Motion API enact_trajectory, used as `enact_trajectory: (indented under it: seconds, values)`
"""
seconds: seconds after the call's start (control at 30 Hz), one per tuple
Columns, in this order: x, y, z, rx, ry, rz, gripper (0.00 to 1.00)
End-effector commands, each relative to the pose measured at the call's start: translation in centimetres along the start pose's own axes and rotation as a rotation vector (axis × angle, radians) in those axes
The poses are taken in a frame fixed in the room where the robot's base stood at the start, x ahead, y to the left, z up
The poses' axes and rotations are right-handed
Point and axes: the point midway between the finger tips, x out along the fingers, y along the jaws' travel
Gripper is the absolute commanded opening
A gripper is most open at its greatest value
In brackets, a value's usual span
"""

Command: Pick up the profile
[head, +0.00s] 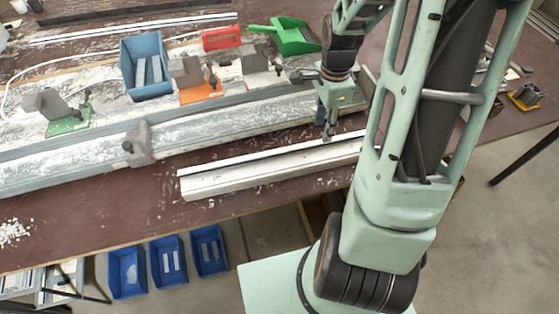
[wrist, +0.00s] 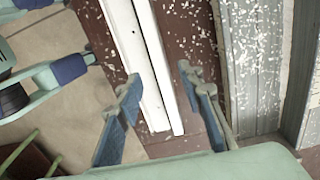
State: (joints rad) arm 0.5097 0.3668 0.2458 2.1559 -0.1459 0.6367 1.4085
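The profile (head: 265,170) is a long white bar lying on the brown table near its front edge, to the left of my arm in the head view. Its right end is hidden behind my arm there. My gripper (head: 328,137) is above the right part of the profile, pointing down. In the wrist view, the profile (wrist: 143,60) runs between the two spread fingers of my gripper (wrist: 160,90). A gap shows on each side, narrower on the left, and nothing is held. I cannot tell the exact height of the fingertips above it.
A long grey rail (head: 60,165) with a grey clamp block (head: 139,147) lies behind the profile. Farther back are a blue bin (head: 130,60), a red bin (head: 221,38) and a green scoop (head: 290,35). White chips litter the table. Several blue bins (head: 127,270) sit below the front edge.

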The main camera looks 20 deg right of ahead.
Motion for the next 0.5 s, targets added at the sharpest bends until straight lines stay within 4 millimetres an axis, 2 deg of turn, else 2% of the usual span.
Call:
enact_trajectory:
  seconds: [0.17, 0.5]
  values:
    - [1.1, 0.1, 0.1, -0.001, 0.000, 0.002, 0.35]
    - [5.0, 0.1, 0.2, -0.001, 0.000, 0.000, 0.35]
